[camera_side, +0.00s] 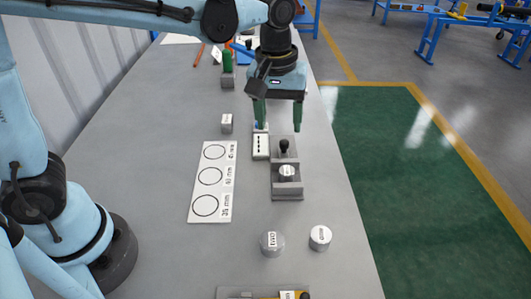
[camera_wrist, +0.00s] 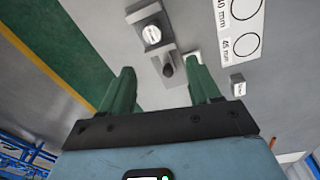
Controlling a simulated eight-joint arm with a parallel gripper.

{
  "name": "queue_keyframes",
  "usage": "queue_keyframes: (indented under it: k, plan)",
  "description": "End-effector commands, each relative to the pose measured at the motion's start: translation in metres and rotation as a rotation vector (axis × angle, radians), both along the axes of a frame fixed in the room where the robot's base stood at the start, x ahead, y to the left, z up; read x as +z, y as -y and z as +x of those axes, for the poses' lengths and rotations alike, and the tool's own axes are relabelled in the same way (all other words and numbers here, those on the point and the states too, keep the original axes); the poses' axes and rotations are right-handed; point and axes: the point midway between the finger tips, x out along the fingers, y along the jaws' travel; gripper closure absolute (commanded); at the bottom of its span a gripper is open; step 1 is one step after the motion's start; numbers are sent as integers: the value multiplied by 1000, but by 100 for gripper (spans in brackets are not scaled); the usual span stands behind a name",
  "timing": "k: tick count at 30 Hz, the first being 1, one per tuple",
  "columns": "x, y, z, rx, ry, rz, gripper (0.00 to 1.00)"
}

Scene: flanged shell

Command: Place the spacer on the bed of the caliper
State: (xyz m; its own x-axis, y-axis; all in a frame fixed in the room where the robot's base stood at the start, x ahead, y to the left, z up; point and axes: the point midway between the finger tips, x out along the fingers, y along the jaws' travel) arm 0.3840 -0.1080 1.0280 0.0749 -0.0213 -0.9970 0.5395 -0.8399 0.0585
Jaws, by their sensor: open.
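The caliper (camera_side: 287,193) is a grey stepped fixture with a black knob (camera_side: 284,146), right of the printed sheet. A small round labelled spacer (camera_side: 287,172) sits on its bed, between the raised end and the knob block. In the wrist view the caliper (camera_wrist: 145,13) and the round spacer (camera_wrist: 152,34) show at the top, with the knob (camera_wrist: 167,70) nearer. My gripper (camera_side: 278,129) has green fingers, open and empty, above the knob end of the caliper. In the wrist view the fingers (camera_wrist: 163,78) stand apart with nothing between them.
Two metal cylinders (camera_side: 271,243) (camera_side: 320,237) stand in front. A white sheet with three circles (camera_side: 212,181) lies left. A white slotted box (camera_side: 260,147) and a small labelled block (camera_side: 227,123) stand nearby. A green cylinder (camera_side: 227,62) stands in a holder behind.

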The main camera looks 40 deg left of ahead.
Motion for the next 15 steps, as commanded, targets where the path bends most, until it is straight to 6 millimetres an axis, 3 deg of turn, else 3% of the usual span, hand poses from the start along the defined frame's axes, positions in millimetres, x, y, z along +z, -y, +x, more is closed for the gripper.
queue_keyframes:
  k: [7, 15]
  plan:
    - [13, -49, -37, -198, 204, 9, 38]
    - [5, -89, -75, -409, 420, 111, 38]
